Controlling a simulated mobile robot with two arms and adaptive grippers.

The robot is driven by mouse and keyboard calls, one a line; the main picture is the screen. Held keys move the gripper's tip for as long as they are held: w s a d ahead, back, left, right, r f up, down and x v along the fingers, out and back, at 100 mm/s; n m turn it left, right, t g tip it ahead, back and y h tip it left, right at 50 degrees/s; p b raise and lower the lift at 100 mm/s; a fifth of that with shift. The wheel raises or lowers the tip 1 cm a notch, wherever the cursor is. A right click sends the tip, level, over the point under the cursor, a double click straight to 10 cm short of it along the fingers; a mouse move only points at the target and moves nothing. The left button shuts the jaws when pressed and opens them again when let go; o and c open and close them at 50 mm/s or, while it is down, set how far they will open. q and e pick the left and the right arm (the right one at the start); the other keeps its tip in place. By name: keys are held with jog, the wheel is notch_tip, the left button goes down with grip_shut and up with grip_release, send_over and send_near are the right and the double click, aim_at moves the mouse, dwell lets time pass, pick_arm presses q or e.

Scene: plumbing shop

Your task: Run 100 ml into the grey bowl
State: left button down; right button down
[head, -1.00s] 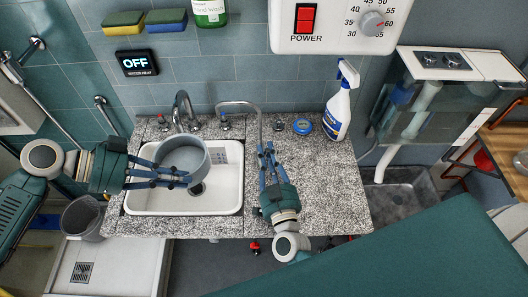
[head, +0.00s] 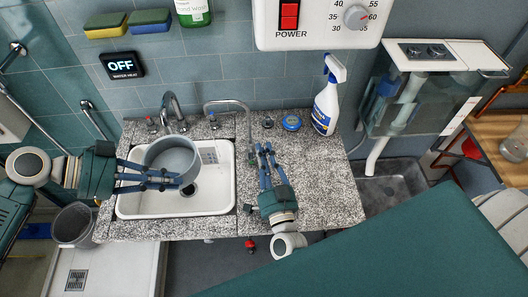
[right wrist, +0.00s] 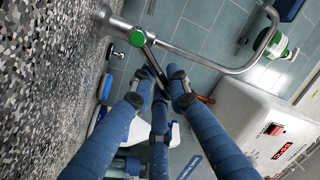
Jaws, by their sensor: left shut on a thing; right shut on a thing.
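The grey bowl (head: 166,146) is over the white sink (head: 226,190), beneath the taps. My left gripper (head: 176,181) is shut on the bowl's near side. A thin gooseneck tap (head: 249,125) rises from the counter right of the sink; its spout reaches left behind the bowl. The right wrist view shows this tap with a green disc (right wrist: 137,39) on its body and a lever (right wrist: 153,62) running between my fingers. My right gripper (head: 265,148), also in the right wrist view (right wrist: 160,88), is shut on that lever. I see no water stream; the bowl's inside bottom is hard to make out.
A curved main tap (head: 168,101) stands at the sink's back between red (head: 152,122) and blue (head: 213,121) handles. A spray bottle (head: 326,105) and a blue round tin (head: 291,123) stand behind my right gripper. The right-hand counter is mostly clear.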

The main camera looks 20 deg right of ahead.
jog(key=c, duration=1.7)
grip_release()
jog(key=shift+c, duration=0.2)
jog(key=s, duration=0.4)
jog(key=s+a+f, duration=0.1)
jog(key=s, duration=0.3)
jog(key=s+a, duration=0.1)
jog(key=s, duration=0.2)
jog(key=shift+s+f, duration=0.2)
jog(key=shift+s, duration=0.2)
